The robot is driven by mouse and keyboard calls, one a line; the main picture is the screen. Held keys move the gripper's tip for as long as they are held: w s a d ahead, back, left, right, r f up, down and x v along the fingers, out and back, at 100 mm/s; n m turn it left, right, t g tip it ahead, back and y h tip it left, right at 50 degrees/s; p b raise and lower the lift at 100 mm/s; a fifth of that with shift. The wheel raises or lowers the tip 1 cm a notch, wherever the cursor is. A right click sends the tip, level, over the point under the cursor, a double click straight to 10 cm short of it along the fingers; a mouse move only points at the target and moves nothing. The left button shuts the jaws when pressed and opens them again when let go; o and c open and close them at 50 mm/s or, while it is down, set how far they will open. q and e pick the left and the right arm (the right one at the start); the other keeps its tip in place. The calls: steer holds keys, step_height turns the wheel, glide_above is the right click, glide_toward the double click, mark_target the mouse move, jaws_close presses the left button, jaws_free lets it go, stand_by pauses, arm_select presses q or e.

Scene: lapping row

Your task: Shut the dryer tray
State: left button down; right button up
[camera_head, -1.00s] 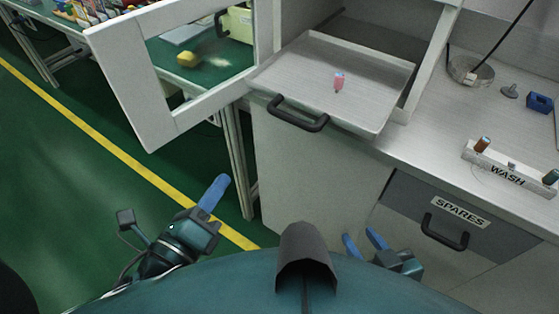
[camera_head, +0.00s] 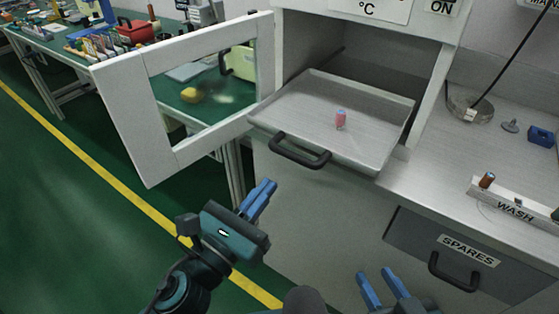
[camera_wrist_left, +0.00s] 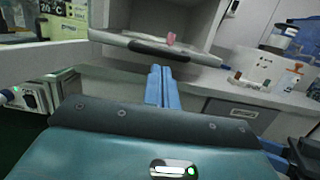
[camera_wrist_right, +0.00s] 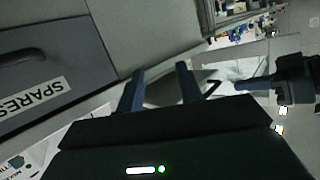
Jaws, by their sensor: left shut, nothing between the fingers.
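The dryer tray (camera_head: 365,150) is pulled out of the dryer opening, with a dark handle (camera_head: 299,152) on its front edge. The dryer door (camera_head: 140,125), a white frame with a window, stands open to the left. My left gripper (camera_head: 262,188) is shut and empty, below and in front of the tray handle, not touching it. In the left wrist view the tray handle (camera_wrist_left: 160,51) lies just beyond the blue fingertips (camera_wrist_left: 161,68). My right gripper (camera_head: 375,275) is open and empty, low near the SPARES drawer.
The SPARES drawer (camera_head: 420,242) with its handle is shut at the lower right. A WASH rack (camera_head: 512,207) and a blue block (camera_head: 541,136) are on the counter. A cluttered green bench (camera_head: 60,50) stands behind the open door at the left.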

arm_select(q)
steer(key=p+x, duration=0.1)
steer(key=x, duration=0.4)
steer(key=shift+w, duration=0.1)
arm_select(e)
steer(key=shift+w+a+f+g, duration=0.15)
steer(key=shift+a+f+g, duration=0.2)
steer(key=shift+f, duration=0.1)
